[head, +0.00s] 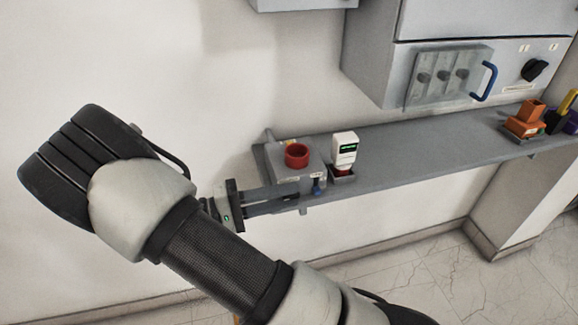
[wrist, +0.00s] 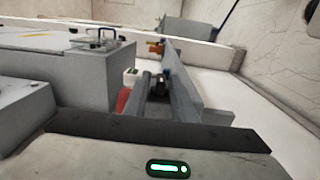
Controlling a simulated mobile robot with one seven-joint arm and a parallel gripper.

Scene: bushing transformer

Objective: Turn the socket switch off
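The socket box (head: 280,160) is a small grey box with a round red socket (head: 297,155) on top, at the left end of the wall shelf. The two fingers are apart with a narrow gap. In the wrist view, the fingers (wrist: 163,85) point forward, and a small dark thing shows between their far ends. I cannot tell whether they touch the switch.
A white device with a green screen (head: 345,150) stands right of the box. The shelf (head: 420,150) runs right, its middle bare, to orange parts (head: 525,122). A grey cabinet (head: 400,75) with a blue handle (head: 486,82) and a black knob (head: 535,70) hangs above.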

